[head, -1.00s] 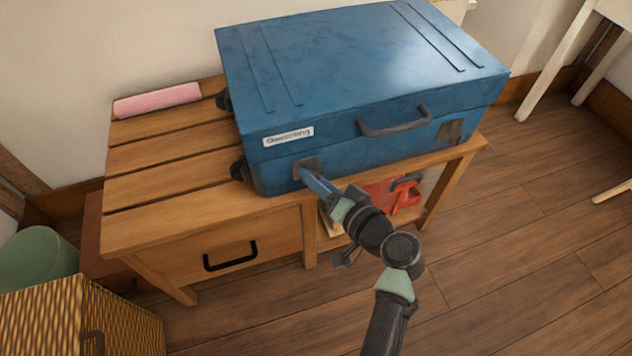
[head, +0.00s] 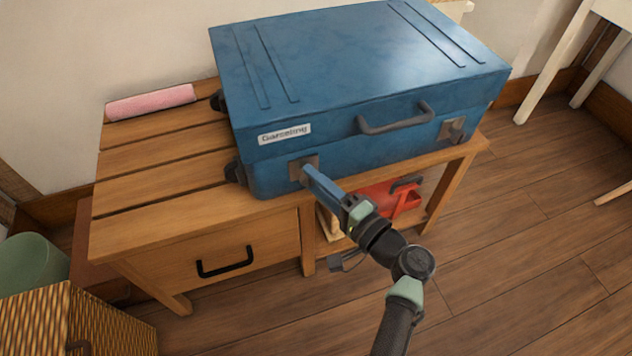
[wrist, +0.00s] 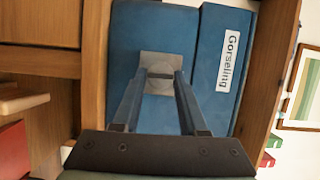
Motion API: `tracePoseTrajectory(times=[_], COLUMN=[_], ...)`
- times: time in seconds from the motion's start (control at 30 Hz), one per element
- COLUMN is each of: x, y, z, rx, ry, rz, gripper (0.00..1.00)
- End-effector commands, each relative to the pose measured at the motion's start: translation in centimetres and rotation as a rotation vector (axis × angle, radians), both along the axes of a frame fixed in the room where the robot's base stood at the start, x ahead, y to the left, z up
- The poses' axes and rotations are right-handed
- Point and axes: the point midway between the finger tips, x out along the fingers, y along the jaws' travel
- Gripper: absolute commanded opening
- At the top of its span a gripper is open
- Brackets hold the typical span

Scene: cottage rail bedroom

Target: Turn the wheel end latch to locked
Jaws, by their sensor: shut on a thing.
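A blue suitcase (head: 350,70) lies on a wooden bench, its front facing me. The wheel end latch, a grey plate with a round knob (wrist: 157,80), is on the suitcase front near the left end, by the wheels (head: 233,170) and below the "Gorseling" label (head: 284,134). My gripper (head: 308,172) reaches this latch, its fingers shut on the knob's raised bar, as the wrist view shows. The fingers partly hide the latch in the head view. A second latch (head: 452,131) is on the front at the right, beyond the grey handle (head: 396,118).
The wooden bench (head: 150,215) has a drawer with a black handle (head: 226,262) and an open shelf holding a red object (head: 385,200). A pink roll (head: 151,102) lies on the bench's left. A wicker basket (head: 100,325) stands at lower left.

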Motion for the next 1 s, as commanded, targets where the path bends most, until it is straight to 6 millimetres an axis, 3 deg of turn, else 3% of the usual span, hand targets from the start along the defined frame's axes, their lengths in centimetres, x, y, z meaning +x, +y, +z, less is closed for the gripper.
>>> tracePoseTrajectory(times=[0.63, 0.67, 0.7, 0.8, 1.0], x=[-0.04, -0.04, -0.04, -0.03, -0.02], y=[0.03, 0.03, 0.03, 0.03, 0.02], z=[-0.08, -0.08, -0.08, -0.07, -0.06], rx=[0.045, 0.044, 0.044, 0.044, 0.044], ry=[0.016, 0.016, 0.016, 0.016, 0.015], rz=[0.001, 0.001, 0.001, 0.001, 0.000], gripper=[0.00, 0.47, 0.54, 0.70, 0.70])
